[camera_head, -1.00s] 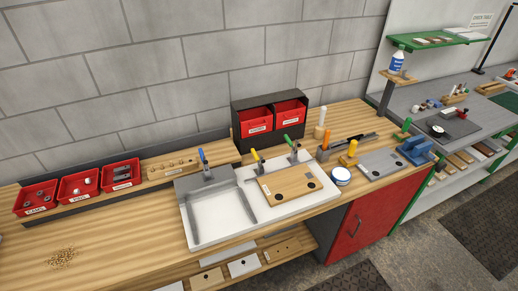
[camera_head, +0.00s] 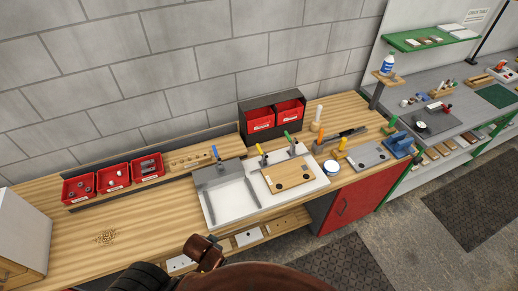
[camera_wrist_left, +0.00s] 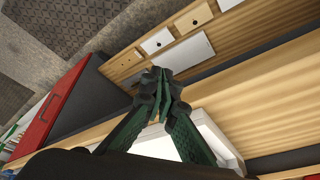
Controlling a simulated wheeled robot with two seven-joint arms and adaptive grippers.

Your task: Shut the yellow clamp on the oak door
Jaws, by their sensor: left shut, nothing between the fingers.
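The yellow clamp (camera_head: 262,154) stands at the back left corner of the oak door (camera_head: 291,175) in the head view. Its yellow handle points up; I cannot tell whether its pad touches the door. The oak door is a light wood panel with dark round holes, lying in the right part of a white fixture (camera_head: 238,214). In the left wrist view my left gripper (camera_wrist_left: 160,84) is shut and empty, above the bench's front edge. My right gripper is not in view.
A green-handled clamp (camera_head: 289,141) and a blue-handled clamp (camera_head: 216,156) stand along the fixture's back. Red bins (camera_head: 113,180) line the left back. A grey box (camera_head: 22,232) stands at the far left. Boards lie on a shelf below the bench front.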

